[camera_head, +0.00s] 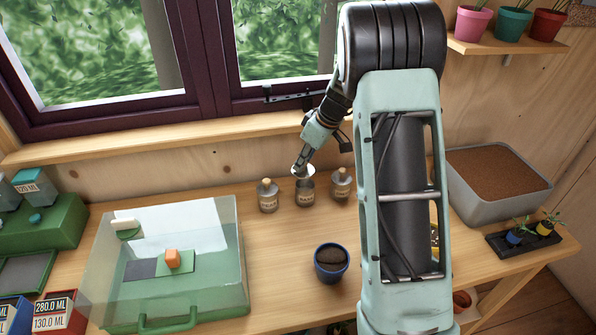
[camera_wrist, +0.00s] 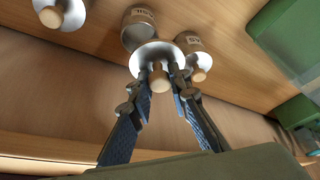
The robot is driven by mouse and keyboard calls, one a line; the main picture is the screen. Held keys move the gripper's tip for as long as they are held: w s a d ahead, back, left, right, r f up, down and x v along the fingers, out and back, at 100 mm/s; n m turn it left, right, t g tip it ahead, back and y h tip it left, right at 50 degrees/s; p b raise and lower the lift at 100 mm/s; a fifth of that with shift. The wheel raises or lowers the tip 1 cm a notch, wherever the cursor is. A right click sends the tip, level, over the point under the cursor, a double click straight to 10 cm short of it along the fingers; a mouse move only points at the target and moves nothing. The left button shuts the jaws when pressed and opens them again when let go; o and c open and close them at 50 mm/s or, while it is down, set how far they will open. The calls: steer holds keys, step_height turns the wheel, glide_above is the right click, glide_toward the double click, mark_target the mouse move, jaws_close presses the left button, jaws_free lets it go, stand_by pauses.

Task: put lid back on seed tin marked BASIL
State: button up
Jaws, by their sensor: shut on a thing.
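My gripper (camera_wrist: 160,82) is shut on the wooden knob (camera_wrist: 158,80) of a round silvery lid (camera_wrist: 152,54). In the head view my gripper (camera_head: 300,169) and the lid (camera_head: 303,173) are over the middle of three small tins. That middle tin (camera_head: 305,192) is grey with a pale label, too small to read. In the wrist view the lid overlaps this tin (camera_wrist: 138,27) and hides part of its mouth. I cannot tell whether the lid touches the rim.
Lidded tins with wooden knobs stand close by on the left (camera_head: 268,198) and right (camera_head: 341,186). A clear green-based box (camera_head: 240,270) is at front left and a blue pot (camera_head: 331,262) in front. A soil tray (camera_head: 485,202) stands at right. The window sill (camera_head: 200,137) runs behind.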

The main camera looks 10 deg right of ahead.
mark_target(305, 168)
steer(key=shift+w+d+f, duration=0.2)
steer(key=shift+w+d, duration=0.15)
steer(key=shift+w, duration=0.2)
steer(key=shift+w+d+f, duration=0.15)
steer(key=shift+w+d, duration=0.15)
steer(key=shift+w, duration=0.25)
steer(key=shift+f+b, duration=0.45)
steer(key=shift+f, duration=1.6)
step_height(305, 168, down, 2)
steer(key=shift+f+b, duration=0.1)
steer(key=shift+b, duration=1.15)
steer(key=shift+b, duration=0.85)
steer(key=shift+f+b, duration=0.2)
steer(key=shift+b, duration=0.7)
steer(key=o, duration=1.4)
